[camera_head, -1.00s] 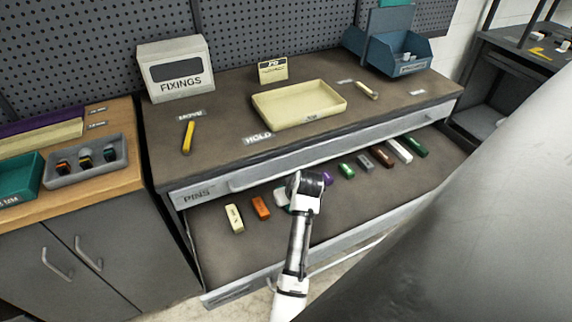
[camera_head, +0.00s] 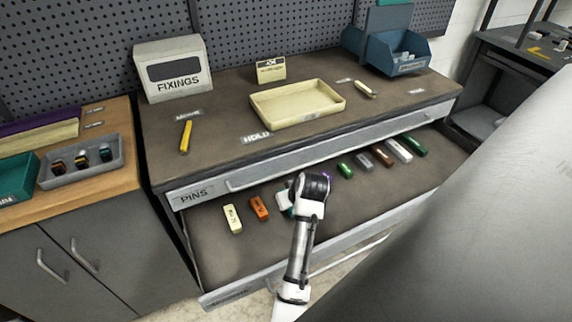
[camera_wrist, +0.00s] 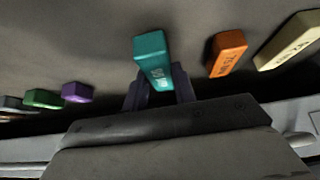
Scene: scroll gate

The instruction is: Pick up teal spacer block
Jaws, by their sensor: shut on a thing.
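My gripper (camera_wrist: 159,90) is shut on that near end, one dark finger on each side. In the head view my arm's wrist stands over the open drawer (camera_head: 240,262) and hides most of the gripper and the block. I cannot tell whether the block is clear of the drawer floor.
An orange block (camera_head: 259,207) and a cream block (camera_head: 233,218) lie to the left in the drawer. Purple, green (camera_head: 345,170), grey, brown and white blocks lie to the right. A cream tray (camera_head: 298,120) stands on the worktop above. The front of the drawer is bare.

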